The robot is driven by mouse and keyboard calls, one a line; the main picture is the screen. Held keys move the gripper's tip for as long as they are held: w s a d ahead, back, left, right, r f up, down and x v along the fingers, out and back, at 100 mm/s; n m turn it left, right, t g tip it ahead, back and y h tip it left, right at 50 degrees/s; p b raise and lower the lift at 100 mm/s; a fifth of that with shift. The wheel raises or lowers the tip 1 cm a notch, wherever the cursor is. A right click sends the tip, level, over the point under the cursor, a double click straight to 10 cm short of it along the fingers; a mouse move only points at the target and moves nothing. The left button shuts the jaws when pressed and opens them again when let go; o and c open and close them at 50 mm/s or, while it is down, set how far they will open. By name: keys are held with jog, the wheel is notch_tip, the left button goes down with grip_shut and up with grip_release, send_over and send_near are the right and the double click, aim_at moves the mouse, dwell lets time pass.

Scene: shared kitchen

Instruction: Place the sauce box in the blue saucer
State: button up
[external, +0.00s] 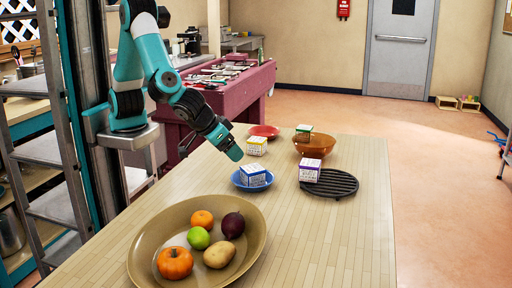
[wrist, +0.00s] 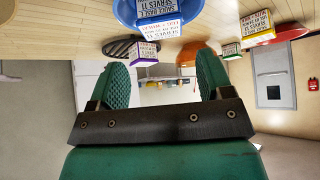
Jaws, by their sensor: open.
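The blue saucer (external: 237,182) lies mid-table. A white box with blue edging (external: 252,176) sits in it. In the upside-down wrist view the saucer (wrist: 124,12) and this box (wrist: 158,20) are at the top; its small print seems to include "sauce". Similar boxes stand nearby: a yellow-edged one (external: 257,145) behind the saucer, a purple-edged one (external: 310,171) on a black trivet (external: 340,190), and a green-topped one (external: 304,130) at the brown bowl (external: 318,149). My gripper (external: 233,152) is open and empty, above and left of the saucer; its fingers show in the wrist view (wrist: 162,75).
A large tan platter (external: 145,250) with fruit and vegetables fills the near end of the table. A red plate (external: 263,130) lies at the far end. The table's right front is clear. A maroon counter (external: 245,95) stands behind; the floor to the right is open.

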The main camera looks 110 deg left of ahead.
jog(key=s+a+r+g, duration=0.2)
jog(key=s+a+r, duration=0.25)
jog(key=a, duration=0.55)
jog(key=s+a+r+g, duration=0.1)
jog(key=s+a+r, duration=0.4)
jog(key=a, duration=0.5)
jog(key=s+a+m+g, duration=0.1)
jog(key=s+a, duration=0.2)
jog(key=s, duration=0.4)
jog(key=s+a+m+g+h, duration=0.1)
jog(key=s+a, duration=0.2)
jog(key=s, duration=0.5)
jog(key=shift+s, duration=0.25)
